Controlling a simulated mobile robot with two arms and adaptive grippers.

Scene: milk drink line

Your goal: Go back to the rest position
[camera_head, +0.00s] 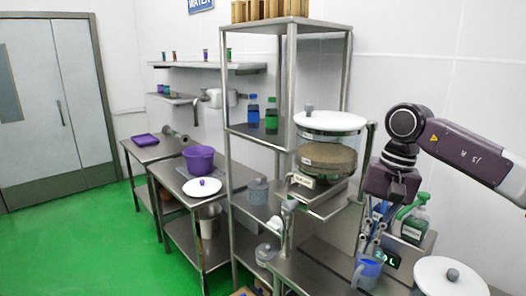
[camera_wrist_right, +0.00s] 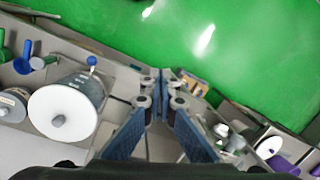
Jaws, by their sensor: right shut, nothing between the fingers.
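My right arm comes in from the right in the head view, and my right gripper (camera_head: 371,246) points down above the right counter. Its fingers are together with nothing held between them. In the right wrist view the fingertips of the right gripper (camera_wrist_right: 161,84) meet in front of the green floor. A blue-grey jug (camera_head: 367,273) stands just below the gripper in the head view; I cannot tell if they touch. My left gripper is in neither view.
A large tank with a white lid (camera_head: 330,121) stands on the shelf left of my arm. A green bottle (camera_head: 415,222) and another white lid (camera_head: 450,278) are close to the right gripper. A purple pot (camera_head: 199,158) sits further left. The green floor (camera_head: 95,240) is open.

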